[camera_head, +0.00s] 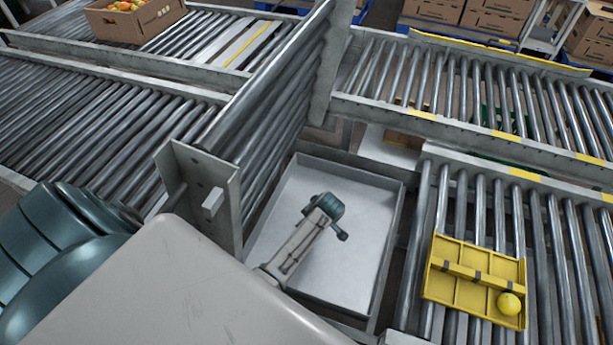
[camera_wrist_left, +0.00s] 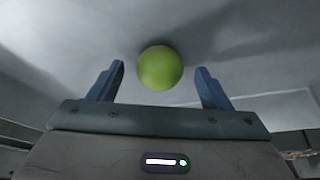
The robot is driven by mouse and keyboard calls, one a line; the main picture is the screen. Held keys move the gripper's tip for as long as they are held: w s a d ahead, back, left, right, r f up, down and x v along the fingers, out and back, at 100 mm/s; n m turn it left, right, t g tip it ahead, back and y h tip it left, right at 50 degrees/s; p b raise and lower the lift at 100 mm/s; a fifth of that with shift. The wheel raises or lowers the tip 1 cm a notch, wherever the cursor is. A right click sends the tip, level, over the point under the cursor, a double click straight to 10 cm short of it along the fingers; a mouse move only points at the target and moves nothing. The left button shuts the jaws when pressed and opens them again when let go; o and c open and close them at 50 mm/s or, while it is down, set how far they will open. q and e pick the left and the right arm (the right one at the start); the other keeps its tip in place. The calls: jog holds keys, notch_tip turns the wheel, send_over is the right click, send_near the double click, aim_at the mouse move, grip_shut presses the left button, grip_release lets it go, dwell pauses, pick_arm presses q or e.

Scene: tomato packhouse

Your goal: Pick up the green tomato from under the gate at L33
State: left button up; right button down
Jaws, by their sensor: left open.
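The green tomato (camera_wrist_left: 160,68) shows in the left wrist view, on a pale grey surface. It lies ahead of and between the two blue fingers of my left gripper (camera_wrist_left: 160,72), which is open; I see a gap on each side of it. In the head view the raised roller gate (camera_head: 270,110) stands on edge beside a grey metal tray (camera_head: 393,235). One of my arms reaches over that tray; its fingers and the green tomato cannot be made out there. My right gripper is not in view. No L33 label is legible.
A cardboard box (camera_head: 135,22) of tomatoes stands on the far left conveyor. The tray's side walls and the gate bound the space around my arm.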

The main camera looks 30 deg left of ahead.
pick_arm(q)
jog(key=shift+a+f, duration=0.2)
jog(key=shift+f, duration=0.2)
jog(key=shift+c, duration=0.3)
jog(key=c, duration=0.7)
jog(key=shift+c, duration=0.2)
